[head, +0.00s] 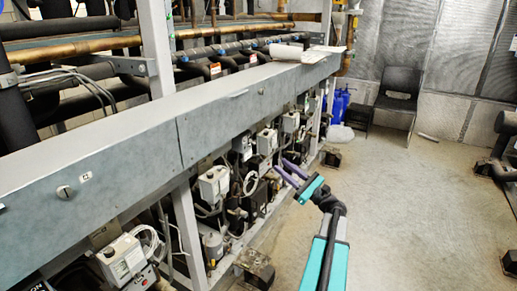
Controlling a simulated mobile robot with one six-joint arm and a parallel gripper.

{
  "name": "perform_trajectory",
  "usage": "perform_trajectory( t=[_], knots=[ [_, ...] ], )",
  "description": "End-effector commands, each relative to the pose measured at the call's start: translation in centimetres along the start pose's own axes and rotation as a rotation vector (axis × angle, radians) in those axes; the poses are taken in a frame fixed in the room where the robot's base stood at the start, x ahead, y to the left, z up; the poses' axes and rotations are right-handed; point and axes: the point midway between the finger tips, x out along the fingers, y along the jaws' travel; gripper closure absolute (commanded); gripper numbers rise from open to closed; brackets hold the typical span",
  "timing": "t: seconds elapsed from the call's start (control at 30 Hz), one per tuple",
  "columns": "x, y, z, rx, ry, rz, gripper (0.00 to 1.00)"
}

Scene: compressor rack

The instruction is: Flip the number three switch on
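Several pale switch or control boxes are mounted along the compressor rack below the long grey beam. One box (122,259) is at the near lower left, another box (214,185) is further along, and a third box (267,141) is beyond it. No number is legible on them, so I cannot tell which is the number three switch or how any switch is set. My gripper (281,166) has two purple fingers, apart with nothing seen between them. It points at the rack, in front of the dark machinery and a little below and right of the third box.
The grey beam (110,140) runs along the rack above the boxes. Cables and pipes crowd the space below it. A dark chair (398,92) and blue containers (340,102) stand at the back.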

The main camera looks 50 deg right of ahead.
Motion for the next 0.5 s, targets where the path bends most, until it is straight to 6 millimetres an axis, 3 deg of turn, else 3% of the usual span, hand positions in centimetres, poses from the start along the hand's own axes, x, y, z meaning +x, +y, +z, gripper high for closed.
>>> perform_trajectory(
  t=[0.27,0.5],
  knots=[
    [0.6,0.0,0.0,-0.001,0.001,0.002,0.73],
    [2.9,0.0,0.0,-0.001,0.0,0.002,0.73]
  ],
)
